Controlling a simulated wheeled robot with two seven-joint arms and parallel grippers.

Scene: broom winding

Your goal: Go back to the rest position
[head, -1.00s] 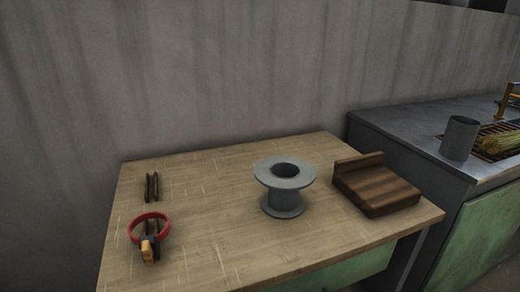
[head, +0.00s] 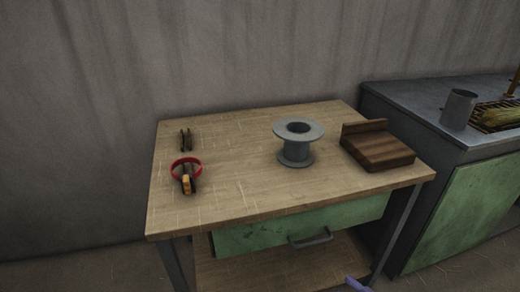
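Neither of my grippers shows clearly in the head view. A wooden-topped workbench (head: 225,205) stands against the wall. A grey flanged spool (head: 297,153) stands upright on it, right of the middle. At its left lies a red ring-shaped item (head: 185,168) with a dark and orange handle (head: 187,184). A small dark two-pronged item (head: 186,140) is behind the ring. A dark brown wooden block with a raised back edge (head: 380,148) is on the right side of the bench.
A metal counter (head: 405,115) with green doors stands to the right. On it are a grey cup (head: 458,109) and straw-coloured bristles (head: 500,116) on a grate. The bench has a green drawer (head: 260,236) and a lower shelf (head: 240,268). A small purple piece (head: 357,285) shows at the bottom edge.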

